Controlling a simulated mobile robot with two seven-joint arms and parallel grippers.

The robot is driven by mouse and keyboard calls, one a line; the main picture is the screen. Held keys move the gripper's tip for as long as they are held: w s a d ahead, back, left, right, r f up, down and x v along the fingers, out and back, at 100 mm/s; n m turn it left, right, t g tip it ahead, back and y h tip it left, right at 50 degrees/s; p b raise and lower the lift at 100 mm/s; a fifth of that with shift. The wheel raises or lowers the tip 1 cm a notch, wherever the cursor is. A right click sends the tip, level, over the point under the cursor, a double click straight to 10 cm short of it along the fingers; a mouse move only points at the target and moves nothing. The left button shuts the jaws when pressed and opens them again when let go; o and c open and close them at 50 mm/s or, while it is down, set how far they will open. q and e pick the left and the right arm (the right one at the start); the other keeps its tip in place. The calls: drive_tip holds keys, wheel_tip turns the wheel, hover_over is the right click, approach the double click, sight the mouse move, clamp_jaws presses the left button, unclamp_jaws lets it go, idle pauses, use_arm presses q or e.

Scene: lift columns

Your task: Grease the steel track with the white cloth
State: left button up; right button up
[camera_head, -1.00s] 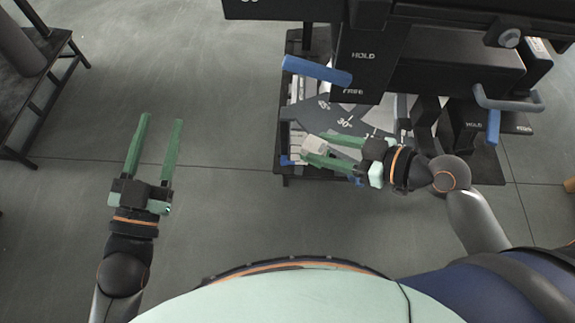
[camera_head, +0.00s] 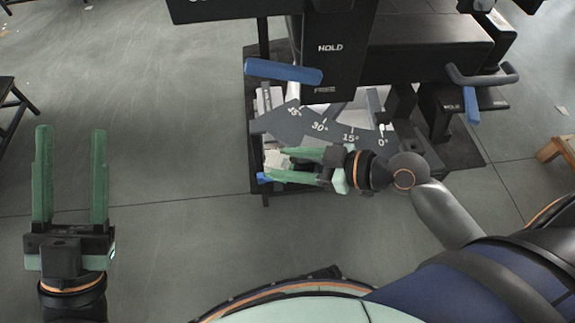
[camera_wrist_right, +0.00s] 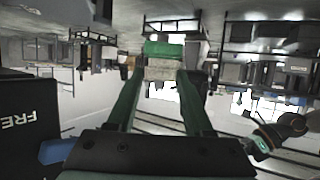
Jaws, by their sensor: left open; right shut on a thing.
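My right gripper (camera_head: 276,164) is shut on a small off-white piece (camera_wrist_right: 165,69), which looks like the folded white cloth. In the right wrist view the cloth sits between the green fingertips, with a green patch (camera_wrist_right: 164,48) beyond it whose nature I cannot tell. In the head view the cloth (camera_head: 274,157) is mostly hidden by the fingers, at the left front of the black machine. My left gripper (camera_head: 71,130) is open and empty over bare floor. I cannot make out the steel track for certain.
The black machine (camera_head: 330,50) has blue-gripped handles (camera_head: 284,71) and HOLD and FREE labels. A grey angle scale (camera_head: 318,122) lies beneath, above a dark base frame. A wooden stool (camera_head: 560,150) stands at the right edge.

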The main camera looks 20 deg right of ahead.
drive_tip(key=shift+w+d+f, duration=0.2)
drive_tip(key=shift+w+d, duration=0.05)
drive_tip(key=w+d+f+b, duration=0.1)
drive_tip(key=w+d+b, duration=0.3)
drive_tip(key=w+d+f+b, duration=0.1)
drive_tip(key=w+d+b, duration=0.1)
drive_tip(key=w, duration=0.1)
drive_tip(key=shift+w+d+f, duration=0.1)
drive_tip(key=shift+d+f, duration=0.05)
drive_tip(key=shift+f, duration=0.15)
use_arm(q)
drive_tip(key=shift+s+d+f+m+g+h+b, duration=0.15)
drive_tip(key=shift+s+f+h, duration=0.15)
drive_tip(key=shift+f, duration=0.55)
drive_tip(key=shift+s+d+f+m+g+h+b, duration=0.1)
drive_tip(key=shift+s+d+f+h+b, duration=0.1)
drive_tip(key=shift+f+h, duration=0.45)
drive_tip(key=shift+s+d+f+m+g+h+b, duration=0.15)
drive_tip(key=shift+s+f, duration=0.1)
drive_tip(key=shift+f, duration=0.75)
use_arm(e)
drive_tip(key=shift+w+d+f, duration=0.15)
drive_tip(key=shift+w+d, duration=0.45)
drive_tip(key=shift+w, duration=0.05)
use_arm(q)
drive_tip(key=shift+a+f+b, duration=0.1)
drive_tip(key=shift+f+b, duration=0.4)
use_arm(e)
drive_tip(key=shift+f, duration=0.7)
drive_tip(key=shift+s, duration=0.1)
